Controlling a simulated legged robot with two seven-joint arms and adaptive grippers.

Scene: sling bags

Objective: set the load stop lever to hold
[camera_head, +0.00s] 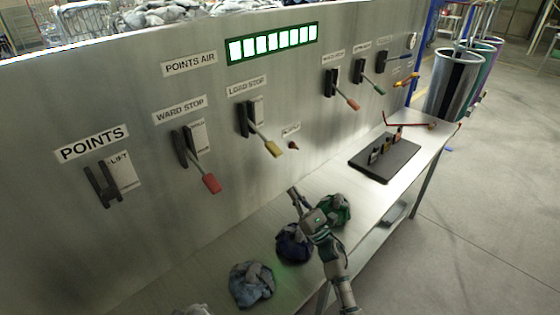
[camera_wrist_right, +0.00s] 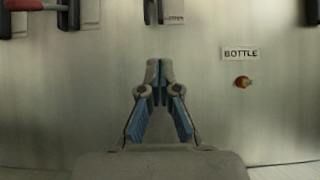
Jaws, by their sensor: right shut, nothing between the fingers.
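The load stop lever (camera_head: 262,138) is on the grey panel under the LOAD STOP label (camera_head: 246,86). Its yellow handle (camera_head: 272,149) points down and to the right from a dark slotted bracket (camera_head: 243,120) with a white plate beside it. In the right wrist view the lower end of a dark bracket (camera_wrist_right: 152,12) shows at the top; the yellow handle cannot be made out there. My right gripper (camera_head: 293,191) is below the yellow handle and apart from it. In its wrist view the fingers (camera_wrist_right: 158,68) are shut and empty. My left gripper is not in view.
The ward stop lever (camera_head: 209,182) with a red handle is to the left. A small knob (camera_head: 293,146) is to the right of the yellow handle. Bundled bags (camera_head: 252,284) lie on the bench below. A dark lever block (camera_head: 385,158) sits further right on the bench.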

